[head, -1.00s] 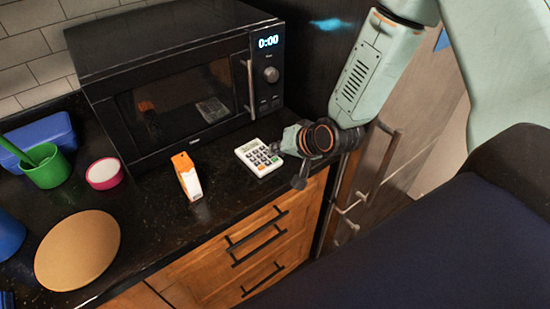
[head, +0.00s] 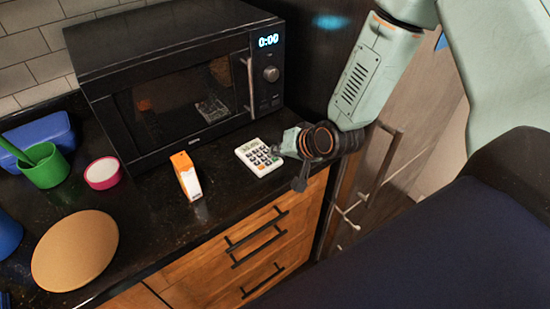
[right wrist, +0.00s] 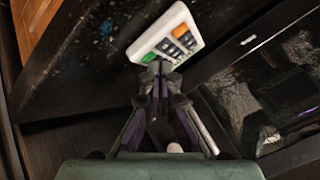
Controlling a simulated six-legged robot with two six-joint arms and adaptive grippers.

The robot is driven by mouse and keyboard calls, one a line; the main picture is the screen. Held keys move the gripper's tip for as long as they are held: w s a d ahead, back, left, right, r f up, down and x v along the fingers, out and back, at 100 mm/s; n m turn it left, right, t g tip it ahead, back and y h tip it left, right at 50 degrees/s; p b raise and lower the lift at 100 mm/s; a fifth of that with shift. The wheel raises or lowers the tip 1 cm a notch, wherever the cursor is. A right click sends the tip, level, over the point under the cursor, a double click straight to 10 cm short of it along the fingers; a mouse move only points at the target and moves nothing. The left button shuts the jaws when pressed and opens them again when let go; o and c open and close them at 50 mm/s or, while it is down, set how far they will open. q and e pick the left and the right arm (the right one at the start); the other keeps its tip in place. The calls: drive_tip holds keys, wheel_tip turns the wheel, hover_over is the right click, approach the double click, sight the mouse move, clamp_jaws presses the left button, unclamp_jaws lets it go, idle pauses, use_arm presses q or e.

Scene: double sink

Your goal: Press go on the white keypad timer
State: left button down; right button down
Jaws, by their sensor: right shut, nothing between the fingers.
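The white keypad timer (head: 256,157) lies on the dark counter in front of the microwave's right end. It has a small display and several dark keys. In the right wrist view the timer (right wrist: 177,20) shows a green key and an orange key. My right gripper (head: 280,149) is at the timer's right edge in the head view. In the right wrist view its fingertips (right wrist: 160,70) are together, with nothing held, at the timer's near edge, close to the keys. I cannot tell whether they touch a key. My left gripper is not in view.
The black microwave (head: 180,75) stands behind the timer. An orange and white carton (head: 188,178) stands left of it. A pink-rimmed tub (head: 102,173), a green cup (head: 46,168) and a round tan board (head: 75,251) are farther left. Wooden drawers (head: 258,240) are below the counter edge.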

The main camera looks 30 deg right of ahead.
sight(278, 162)
drive_tip(key=shift+f, duration=0.25)
drive_tip(key=shift+r, duration=0.1)
drive_tip(key=shift+r+p, duration=0.5)
drive_tip(key=shift+r, duration=0.15)
wheel_tip(278, 162, up, 5)
drive_tip(key=p, duration=0.4)
drive_tip(key=shift+r, duration=0.1)
idle(0.6)
